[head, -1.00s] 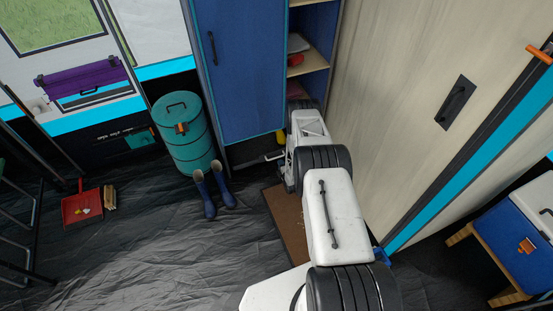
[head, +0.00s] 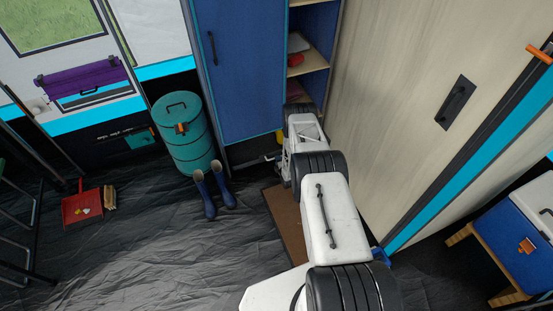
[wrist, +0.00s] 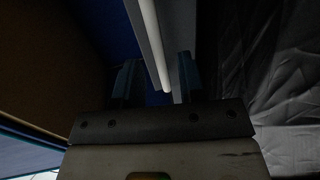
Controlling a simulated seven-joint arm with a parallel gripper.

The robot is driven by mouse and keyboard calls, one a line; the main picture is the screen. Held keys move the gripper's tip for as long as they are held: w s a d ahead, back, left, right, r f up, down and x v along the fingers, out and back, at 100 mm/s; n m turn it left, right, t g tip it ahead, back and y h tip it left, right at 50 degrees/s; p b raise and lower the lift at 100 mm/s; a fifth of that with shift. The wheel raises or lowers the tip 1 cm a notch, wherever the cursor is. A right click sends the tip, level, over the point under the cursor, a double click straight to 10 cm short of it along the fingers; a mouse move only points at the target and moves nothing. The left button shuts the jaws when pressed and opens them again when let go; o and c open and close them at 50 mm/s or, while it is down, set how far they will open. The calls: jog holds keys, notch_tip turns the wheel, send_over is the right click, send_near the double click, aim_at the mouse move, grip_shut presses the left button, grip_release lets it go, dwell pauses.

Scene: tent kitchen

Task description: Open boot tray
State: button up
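The boot tray appears to be the low dark piece (head: 246,154) at the foot of the blue cabinet. My arm hides much of it in the head view. In the wrist view, a pale bar (wrist: 152,42) runs down between my fingers beside a grey panel (wrist: 182,32); I cannot tell for sure that these belong to the tray. My gripper (wrist: 158,82) is open, with one finger on each side of the bar's lower end. A gap shows between the bar and the fingers. The head view does not show my fingertips clearly.
The blue cabinet door (head: 240,70) stands above the low dark piece, with open shelves (head: 306,62) to its right. Blue boots (head: 214,190) and a teal canister (head: 186,135) stand left. A brown mat (head: 285,222) lies beside my arm. A pale wooden panel (head: 410,110) rises right.

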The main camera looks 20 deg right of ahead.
jog(key=shift+x, duration=1.6)
grip_shut()
